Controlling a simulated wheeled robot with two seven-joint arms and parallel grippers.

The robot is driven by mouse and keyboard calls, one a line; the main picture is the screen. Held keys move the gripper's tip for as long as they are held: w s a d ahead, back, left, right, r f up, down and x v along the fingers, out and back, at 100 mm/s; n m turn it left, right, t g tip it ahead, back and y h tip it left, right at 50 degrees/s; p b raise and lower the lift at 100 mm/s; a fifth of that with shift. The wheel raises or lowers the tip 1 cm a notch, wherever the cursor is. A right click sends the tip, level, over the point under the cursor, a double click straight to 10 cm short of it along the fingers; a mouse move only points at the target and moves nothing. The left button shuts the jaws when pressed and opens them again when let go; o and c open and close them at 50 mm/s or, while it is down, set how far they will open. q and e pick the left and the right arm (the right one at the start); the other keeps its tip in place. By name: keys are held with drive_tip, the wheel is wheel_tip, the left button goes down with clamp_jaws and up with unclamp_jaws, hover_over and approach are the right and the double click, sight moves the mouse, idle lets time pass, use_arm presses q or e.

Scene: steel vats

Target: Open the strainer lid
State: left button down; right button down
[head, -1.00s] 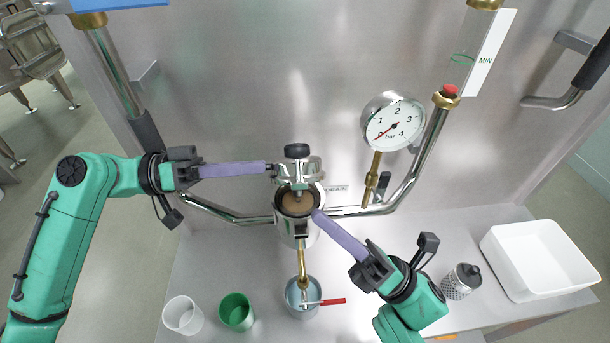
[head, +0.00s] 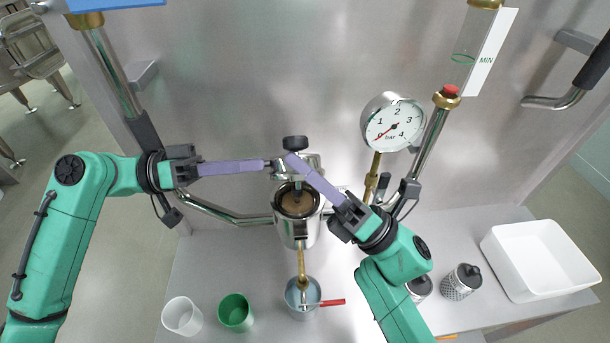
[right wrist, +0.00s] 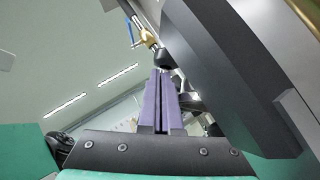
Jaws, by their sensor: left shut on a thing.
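The steel strainer (head: 297,230) stands mid-picture in the head view, its round mouth uncovered and brownish inside. The strainer lid (head: 312,164) is raised behind the mouth, its black knob (head: 295,143) at the top. My left gripper (head: 267,165) is shut on a small steel part at the lid's left side; the fingertips hide its exact shape. My right gripper (head: 289,158) has its fingertips at the front of the lid, just below the knob; I cannot tell whether they touch it. In the right wrist view its purple fingers (right wrist: 162,100) lie together with nothing visible between them.
A gauge (head: 393,121) and pipes flank the strainer. Below its spout is a grey cup (head: 302,298) with a red-handled tool. A clear cup (head: 182,316), green cup (head: 236,312), perforated canister (head: 462,282) and white tub (head: 540,260) stand on the bench.

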use_arm(q)
drive_tip(key=shift+s+f, duration=0.1)
drive_tip(key=shift+f, duration=0.2)
drive_tip(key=c, duration=1.1)
unclamp_jaws()
drive_tip(key=shift+s, duration=0.1)
drive_tip(key=shift+o, duration=0.9)
drive_tip(key=shift+s+r, duration=0.1)
